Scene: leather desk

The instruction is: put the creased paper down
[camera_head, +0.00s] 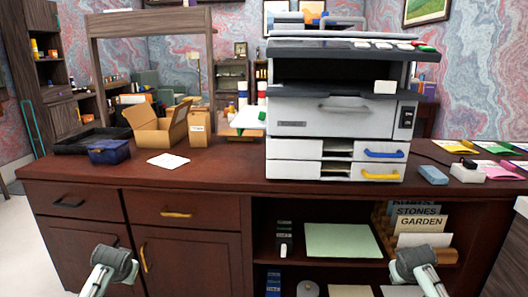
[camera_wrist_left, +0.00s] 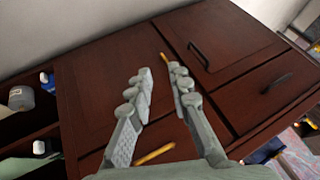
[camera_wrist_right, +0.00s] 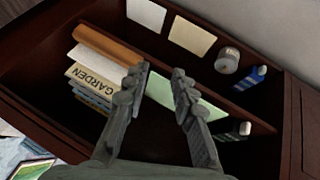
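A white sheet of paper (camera_head: 168,160) lies flat on the desk top, left of the printer and in front of the open cardboard box; it is too small to tell whether it is creased. My left gripper (camera_head: 114,262) is in front of the desk's left cabinet, below the desk top. In the left wrist view its fingers (camera_wrist_left: 160,78) are apart with nothing between them. My right gripper (camera_head: 415,262) is in front of the open shelves at the right. In the right wrist view its fingers (camera_wrist_right: 159,75) are apart and empty.
The grey printer (camera_head: 300,122) stands mid-desk. A cardboard box (camera_head: 155,130), a blue box (camera_head: 110,152) and a black tray (camera_head: 70,146) are at the left. Coloured sheets (camera_head: 490,165) and a blue block (camera_head: 433,175) lie at the right. The shelf holds a pale green sheet (camera_head: 340,240).

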